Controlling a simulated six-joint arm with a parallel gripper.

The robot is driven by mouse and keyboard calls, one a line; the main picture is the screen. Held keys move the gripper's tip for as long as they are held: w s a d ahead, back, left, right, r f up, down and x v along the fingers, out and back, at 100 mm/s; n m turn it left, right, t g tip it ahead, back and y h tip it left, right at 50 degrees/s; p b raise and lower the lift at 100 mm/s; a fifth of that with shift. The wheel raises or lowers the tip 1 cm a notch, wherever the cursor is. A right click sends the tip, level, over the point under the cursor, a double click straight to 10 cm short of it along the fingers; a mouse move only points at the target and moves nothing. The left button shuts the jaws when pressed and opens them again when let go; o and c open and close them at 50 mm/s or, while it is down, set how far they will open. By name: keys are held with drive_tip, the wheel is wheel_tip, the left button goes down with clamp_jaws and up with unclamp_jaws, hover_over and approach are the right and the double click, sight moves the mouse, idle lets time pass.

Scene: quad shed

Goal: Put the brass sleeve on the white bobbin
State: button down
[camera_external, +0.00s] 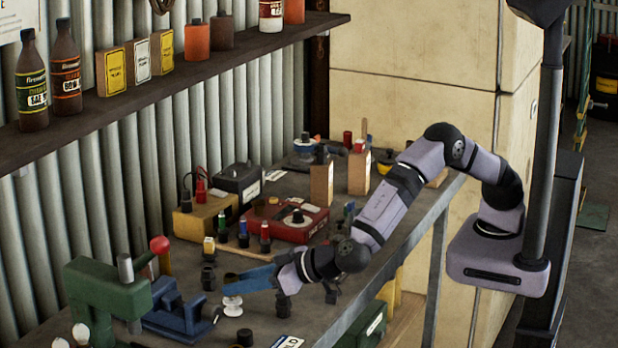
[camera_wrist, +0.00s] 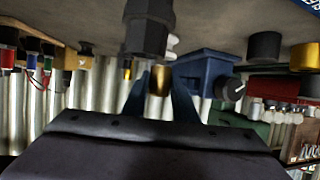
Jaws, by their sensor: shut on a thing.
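My gripper (camera_external: 235,284) has blue fingers and is shut on the brass sleeve (camera_wrist: 160,80), a small gold cylinder between the fingertips in the wrist view. In the external view the sleeve (camera_external: 231,277) shows as a small spot at the fingertips. The white bobbin (camera_external: 232,306) stands on the bench just below the fingertips, with a visible gap between it and the gripper. The gripper (camera_wrist: 160,85) hides part of the sleeve.
A blue vise (camera_external: 180,315) and a green press (camera_external: 105,300) stand to the left of the bobbin. Small dark cylinders (camera_external: 208,278) are close behind and around the gripper. A red box (camera_external: 285,222) and a yellow box (camera_external: 205,215) lie farther back. The bench's front edge is right.

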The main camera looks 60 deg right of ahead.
drive_tip(key=shift+f, duration=0.55)
drive_tip(key=shift+f+b, duration=0.2)
drive_tip(key=shift+b, duration=0.15)
drive_tip(key=c, duration=1.4)
unclamp_jaws()
drive_tip(key=shift+c, duration=0.2)
drive_tip(key=shift+r, duration=0.1)
drive_tip(key=shift+r+p, duration=0.15)
drive_tip(key=shift+p, duration=0.25)
drive_tip(key=shift+s, duration=0.2)
drive_tip(key=b+v, duration=0.5)
drive_tip(key=v, duration=0.6)
drive_tip(key=shift+s, duration=0.3)
